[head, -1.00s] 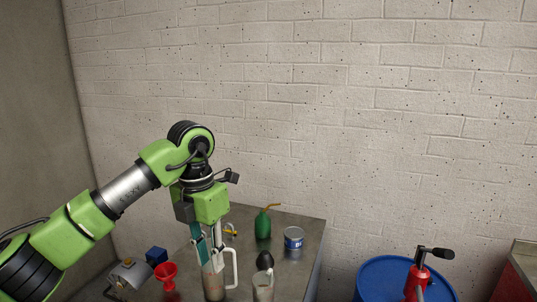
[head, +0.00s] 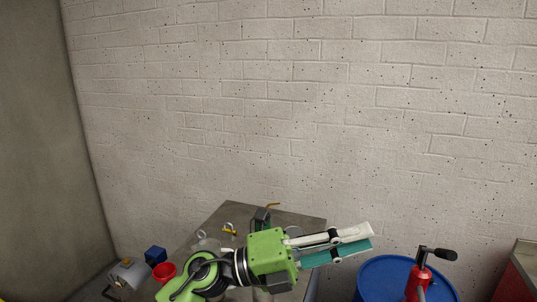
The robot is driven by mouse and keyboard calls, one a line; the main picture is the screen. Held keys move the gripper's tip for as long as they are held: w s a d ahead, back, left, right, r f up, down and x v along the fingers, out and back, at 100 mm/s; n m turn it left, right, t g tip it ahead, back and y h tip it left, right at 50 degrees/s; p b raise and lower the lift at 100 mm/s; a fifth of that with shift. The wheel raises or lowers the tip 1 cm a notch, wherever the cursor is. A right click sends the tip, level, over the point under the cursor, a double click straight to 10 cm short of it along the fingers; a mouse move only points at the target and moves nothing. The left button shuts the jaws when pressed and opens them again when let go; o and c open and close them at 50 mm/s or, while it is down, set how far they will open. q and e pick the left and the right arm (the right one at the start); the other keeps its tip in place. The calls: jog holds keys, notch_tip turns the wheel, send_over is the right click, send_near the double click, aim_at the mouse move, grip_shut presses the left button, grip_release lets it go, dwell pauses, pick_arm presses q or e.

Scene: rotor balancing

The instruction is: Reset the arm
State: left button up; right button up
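My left gripper (head: 370,238) is in front of the table, at its right side in the head view. Its fingers, one white and one teal, point right and slightly up. They lie close along each other with no clear gap, and nothing shows between them. The green wrist comes up from the bottom edge and covers much of the table (head: 285,217). My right gripper is out of view.
On the table's left are a red funnel (head: 163,271), a blue block (head: 155,254) and a metal device (head: 128,274). A blue drum (head: 378,280) with a red tool (head: 418,284) stands right of the gripper. A brick wall (head: 300,110) is behind.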

pick_arm(q)
jog(key=w+a+f+n+t+y, duration=0.1)
jog(key=w+a+n+t+y, duration=0.35)
jog(key=a+n+t, duration=0.4)
jog(key=w+a+n+t+y, duration=0.3)
jog(key=w+a+n+t, duration=0.25)
jog(key=n+t, duration=0.6)
jog(key=s+a+f+n+g+y, duration=0.35)
jog(key=a+f+n+y, duration=0.4)
jog(key=f, duration=0.55)
jog(key=s+a+f+n+g+y, duration=0.35)
jog(key=a+f+n+y, duration=0.3)
jog(key=a+f, duration=0.4)
jog(key=s+a+f+n+g, duration=0.1)
jog(key=s+f+g, duration=0.4)
jog(key=s+f, duration=0.5)
jog(key=s+a+f+n+g, duration=0.2)
jog(key=s+f+g, duration=0.4)
jog(key=s, duration=0.8)
notch_tip(320, 180, down, 33)
jog(key=s+b, duration=0.2)
jog(key=b, duration=0.3)
jog(key=s+a+f+g+b, duration=0.2)
jog(key=s+f+b, duration=0.3)
jog(key=s+f, duration=1.1)
notch_tip(320, 180, down, 4)
jog(key=shift+s+a+f+m+h, duration=0.15)
jog(key=shift+m+h, duration=0.15)
jog(key=shift+h, duration=0.05)
